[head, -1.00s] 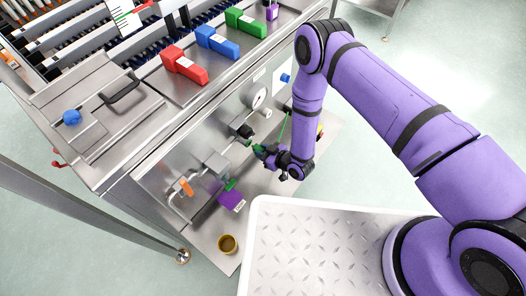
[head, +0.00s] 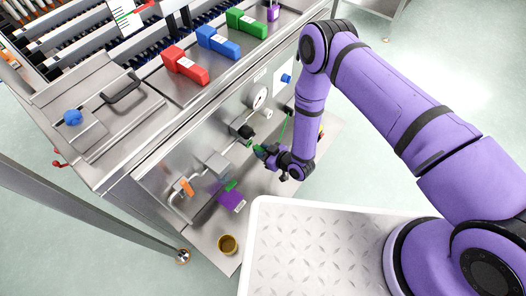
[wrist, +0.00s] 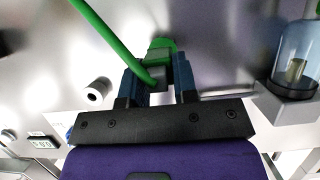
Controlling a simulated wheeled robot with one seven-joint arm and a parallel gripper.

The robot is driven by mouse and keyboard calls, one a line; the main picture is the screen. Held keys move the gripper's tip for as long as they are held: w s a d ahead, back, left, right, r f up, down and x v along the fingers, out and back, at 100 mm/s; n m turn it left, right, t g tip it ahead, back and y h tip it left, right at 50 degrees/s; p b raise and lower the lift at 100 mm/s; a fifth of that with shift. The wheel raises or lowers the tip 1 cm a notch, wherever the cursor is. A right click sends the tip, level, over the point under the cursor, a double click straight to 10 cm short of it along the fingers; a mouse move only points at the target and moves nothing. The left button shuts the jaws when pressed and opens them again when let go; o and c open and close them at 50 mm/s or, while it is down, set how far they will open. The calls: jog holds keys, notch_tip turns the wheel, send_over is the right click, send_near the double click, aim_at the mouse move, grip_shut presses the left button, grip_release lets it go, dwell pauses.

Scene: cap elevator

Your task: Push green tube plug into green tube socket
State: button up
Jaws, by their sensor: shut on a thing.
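My gripper (head: 265,152) is at the front panel of the metal machine, low on its right side. In the wrist view its two blue-grey fingers (wrist: 158,88) are shut on the green tube plug (wrist: 154,72), which shows a grey part between them. The green tube (wrist: 103,28) runs from the plug to the upper left. A green piece (wrist: 162,45) lies just beyond the fingertips against the panel; I cannot tell whether it is the socket or part of the plug. In the head view a small green fitting (head: 249,143) shows just left of my gripper, and the fingers hide the contact.
A clear bluish bowl (wrist: 297,55) stands right of the fingers, and a white round port (wrist: 97,92) is to their left.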

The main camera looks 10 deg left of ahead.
aim_at(261, 149)
jog(key=shift+w+a, duration=0.3)
jog(key=shift+a, duration=0.2)
jog(key=shift+w+a, duration=0.3)
jog(key=shift+a, duration=0.2)
dwell(0.4)
jog(key=o, duration=1)
jog(key=shift+d, duration=0.1)
jog(key=shift+v, duration=3.5)
